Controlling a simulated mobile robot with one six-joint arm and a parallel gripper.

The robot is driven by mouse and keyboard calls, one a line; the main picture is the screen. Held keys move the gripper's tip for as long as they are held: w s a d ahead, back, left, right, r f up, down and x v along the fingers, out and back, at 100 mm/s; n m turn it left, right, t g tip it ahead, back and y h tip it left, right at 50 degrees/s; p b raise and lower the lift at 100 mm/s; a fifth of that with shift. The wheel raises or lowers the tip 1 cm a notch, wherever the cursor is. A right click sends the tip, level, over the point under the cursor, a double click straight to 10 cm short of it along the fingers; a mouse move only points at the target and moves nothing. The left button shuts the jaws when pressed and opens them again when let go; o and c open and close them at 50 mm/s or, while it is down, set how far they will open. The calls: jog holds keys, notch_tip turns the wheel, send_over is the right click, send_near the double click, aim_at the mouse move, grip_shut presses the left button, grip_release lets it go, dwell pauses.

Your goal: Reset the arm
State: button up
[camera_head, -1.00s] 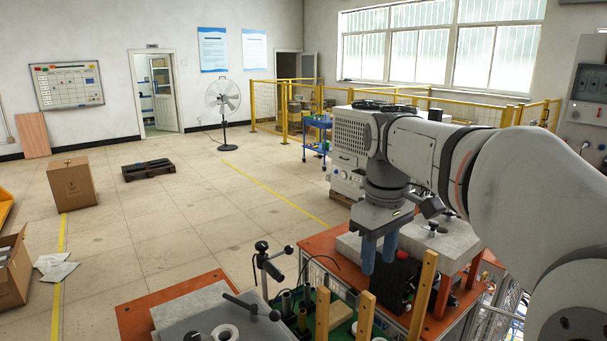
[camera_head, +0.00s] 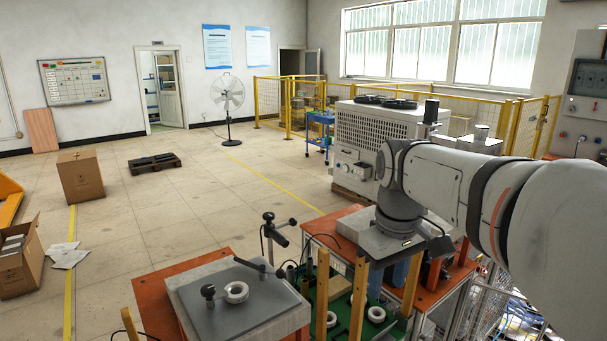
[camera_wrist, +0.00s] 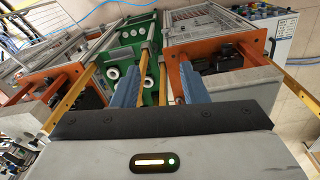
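My gripper (camera_head: 395,274) is at the end of my arm, over the right side of the work tables in the head view, pointing down. In the wrist view its two blue fingers (camera_wrist: 158,88) are spread well apart with nothing held between them. In the head view the fingers are partly hidden by the gripper body and a wooden post. My arm reaches in from the right edge, bent down at the wrist.
Wooden posts (camera_head: 322,292) rise from a green fixture (camera_head: 345,328) close to my gripper. White rings lie there (camera_head: 376,314) and on a grey plate (camera_head: 218,312). A clamp stand (camera_head: 269,235) and a large machine (camera_head: 352,140) stand beyond. The floor at left is mostly open.

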jog(key=s+f+m+t+b, duration=0.1)
jog(key=s+f+m+b, duration=0.1)
jog(key=s+f, duration=0.3)
jog(key=s+d+f+m+t+b, duration=0.1)
jog(key=s+f+m+b, duration=0.2)
jog(key=f, duration=1)
jog(key=s+b, duration=0.2)
jog(key=s, duration=0.1)
jog(key=shift+s+f, duration=0.25)
jog(key=shift+f, duration=0.15)
